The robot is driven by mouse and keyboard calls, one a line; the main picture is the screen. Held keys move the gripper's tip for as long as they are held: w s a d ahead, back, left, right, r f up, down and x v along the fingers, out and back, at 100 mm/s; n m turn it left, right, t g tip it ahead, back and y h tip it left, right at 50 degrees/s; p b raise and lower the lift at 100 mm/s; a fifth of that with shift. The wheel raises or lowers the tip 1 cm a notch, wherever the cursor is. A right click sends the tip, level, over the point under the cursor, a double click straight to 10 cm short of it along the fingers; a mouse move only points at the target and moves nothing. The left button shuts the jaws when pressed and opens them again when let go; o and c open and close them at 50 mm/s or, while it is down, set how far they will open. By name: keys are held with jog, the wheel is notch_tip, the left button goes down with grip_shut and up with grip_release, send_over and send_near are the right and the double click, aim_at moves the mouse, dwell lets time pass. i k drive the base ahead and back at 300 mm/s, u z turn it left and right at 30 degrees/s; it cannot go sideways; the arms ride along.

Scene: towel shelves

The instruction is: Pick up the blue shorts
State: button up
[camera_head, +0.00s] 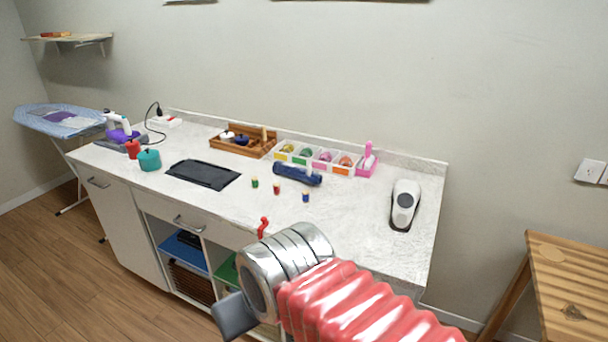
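I cannot make out blue shorts for certain. A dark blue object (298,174) lies on the white counter (350,225), but its shape is too small to identify. A flat blue item (183,252) lies in an open compartment under the counter, and I cannot tell whether it is cloth. My arm reaches in from the bottom right, in front of the counter. A dark grey part at its end, probably my gripper (235,316), shows at the bottom. Its fingertips are not clear, and I see nothing held in it.
A black mat (203,174), wooden tray (240,141), colored bins (318,158), thread spools (277,188) and a white device (404,205) are on the counter. An ironing board (60,119) stands left, a wooden table (570,275) right. Floor is clear at lower left.

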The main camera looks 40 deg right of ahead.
aim_at(279, 167)
jog(key=u, duration=0.05)
jog(key=i, duration=1)
jog(key=z, duration=0.05)
